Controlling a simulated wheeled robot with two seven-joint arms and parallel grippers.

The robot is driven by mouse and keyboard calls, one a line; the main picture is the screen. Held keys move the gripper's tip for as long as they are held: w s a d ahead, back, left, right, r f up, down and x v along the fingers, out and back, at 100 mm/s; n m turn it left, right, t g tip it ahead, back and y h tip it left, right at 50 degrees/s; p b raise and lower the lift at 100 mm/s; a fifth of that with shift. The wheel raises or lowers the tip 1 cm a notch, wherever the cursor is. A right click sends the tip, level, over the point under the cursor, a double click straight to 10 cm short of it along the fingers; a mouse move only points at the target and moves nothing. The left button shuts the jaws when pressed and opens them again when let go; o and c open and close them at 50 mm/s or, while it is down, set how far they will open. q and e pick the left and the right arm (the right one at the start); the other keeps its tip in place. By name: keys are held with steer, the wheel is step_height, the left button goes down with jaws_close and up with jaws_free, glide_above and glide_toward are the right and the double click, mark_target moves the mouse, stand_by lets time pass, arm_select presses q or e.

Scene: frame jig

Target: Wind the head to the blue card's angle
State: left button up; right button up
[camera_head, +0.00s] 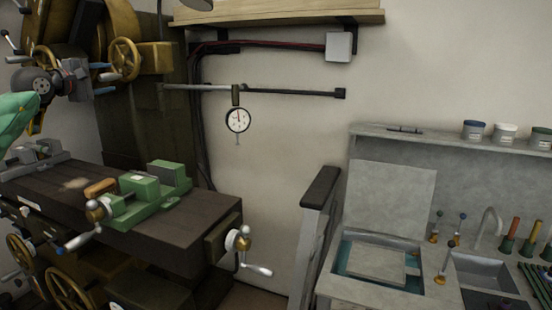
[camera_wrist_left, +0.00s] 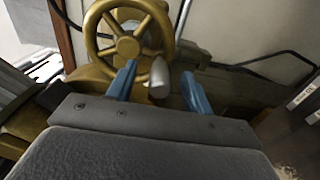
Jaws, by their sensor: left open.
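The gold handwheel (camera_head: 123,60) is on the side of the machine head (camera_head: 95,25) at the upper left of the head view. It fills the top of the left wrist view (camera_wrist_left: 120,42), where its grey crank handle (camera_wrist_left: 158,80) points toward me. My left gripper (camera_head: 108,78) has blue fingers and is open. In the left wrist view its fingertips (camera_wrist_left: 159,74) stand on either side of the handle, with gaps showing on both sides. I cannot make out a blue card or read the head's angle. My right gripper is not in view.
A dark machine table (camera_head: 190,225) carries a green vise (camera_head: 165,185) below the head. A dial gauge (camera_head: 238,120) hangs from a horizontal rod. A grey sink bench (camera_head: 385,265) stands at the right. White labels (camera_wrist_left: 300,97) show at the right of the wrist view.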

arm_select(q)
steer(key=b+v, duration=0.3)
steer(key=v, duration=0.3)
steer(key=shift+f, duration=0.15)
steer(key=shift+s+a+b, duration=0.25)
steer(key=shift+s+b, duration=0.1)
steer(key=shift+s, duration=0.2)
